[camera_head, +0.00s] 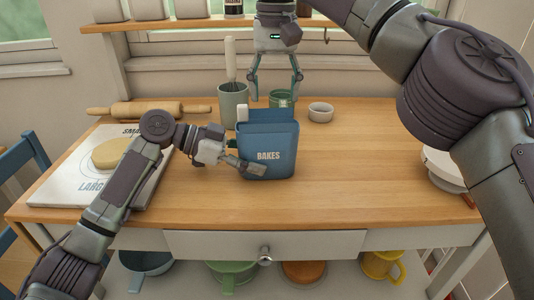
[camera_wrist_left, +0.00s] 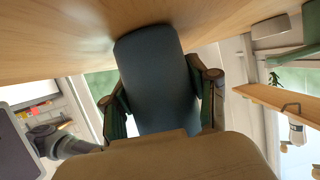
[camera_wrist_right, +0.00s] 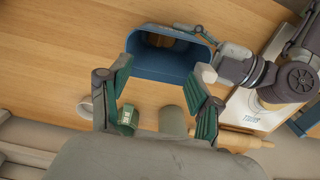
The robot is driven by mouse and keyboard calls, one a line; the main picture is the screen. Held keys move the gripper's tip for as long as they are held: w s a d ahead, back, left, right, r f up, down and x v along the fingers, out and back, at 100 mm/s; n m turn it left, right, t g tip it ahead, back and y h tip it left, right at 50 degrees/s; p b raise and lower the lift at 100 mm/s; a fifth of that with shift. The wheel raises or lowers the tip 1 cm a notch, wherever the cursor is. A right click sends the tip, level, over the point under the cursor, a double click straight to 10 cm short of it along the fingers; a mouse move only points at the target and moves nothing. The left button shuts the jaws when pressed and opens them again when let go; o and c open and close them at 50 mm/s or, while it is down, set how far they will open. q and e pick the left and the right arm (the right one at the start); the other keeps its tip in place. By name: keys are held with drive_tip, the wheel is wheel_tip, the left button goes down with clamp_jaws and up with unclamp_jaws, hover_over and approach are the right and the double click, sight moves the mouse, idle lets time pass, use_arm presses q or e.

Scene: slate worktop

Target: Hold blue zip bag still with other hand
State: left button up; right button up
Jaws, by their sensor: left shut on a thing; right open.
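The blue bag (camera_head: 283,140), lettered "BAKES", stands upright and open-topped on the wooden worktop. A small pale tab (camera_head: 242,115) shows at its upper left corner. My left gripper (camera_head: 243,158) is shut on the bag's left side; in the left wrist view the bag (camera_wrist_left: 155,75) fills the gap between the fingers. My right gripper (camera_head: 275,95) is open and empty, above and behind the bag. The right wrist view shows the bag's open mouth (camera_wrist_right: 150,65) beyond the fingers, with something brown inside that I cannot make out.
A grey utensil crock (camera_head: 233,105), a green mug (camera_head: 281,98) and a small pale bowl (camera_head: 320,111) stand behind the bag. A rolling pin (camera_head: 150,109) and a pale board (camera_head: 75,170) with dough (camera_head: 111,153) lie left. The worktop's front right is clear.

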use_arm(q)
drive_tip(key=shift+f, duration=0.1)
use_arm(e)
drive_tip(key=shift+r, duration=2.1)
drive_tip(key=s+d, duration=1.8)
drive_tip(key=s, duration=0.4)
wheel_tip(320, 180, down, 16)
drive_tip(key=shift+a+f, duration=0.2)
use_arm(q)
drive_tip(key=o, duration=1.2)
